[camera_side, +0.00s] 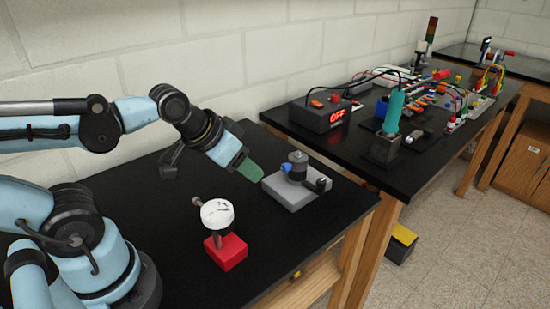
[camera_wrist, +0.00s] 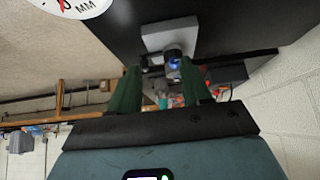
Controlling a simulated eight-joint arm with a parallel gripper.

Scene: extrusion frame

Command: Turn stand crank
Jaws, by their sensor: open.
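The stand has a light grey base (camera_side: 292,190) with a dark round body (camera_side: 298,168) on top, near the right edge of the black bench. A blue knob (camera_side: 286,168) is on its left side and a dark crank-like part (camera_side: 321,184) on its right. My gripper (camera_side: 250,171), with green fingers, is tilted down just left of the stand and appears apart from it. In the wrist view my gripper (camera_wrist: 160,68) is open and empty, with the stand's grey base (camera_wrist: 168,34) and blue knob (camera_wrist: 174,64) beyond the fingertips. The crank is unclear there.
A white dial gauge (camera_side: 217,213) on a red block (camera_side: 226,253) stands in front of my gripper; its face (camera_wrist: 72,6) also edges into the wrist view. A second bench holds a control box reading OFF (camera_side: 322,117) and wired equipment. The bench's front right is clear.

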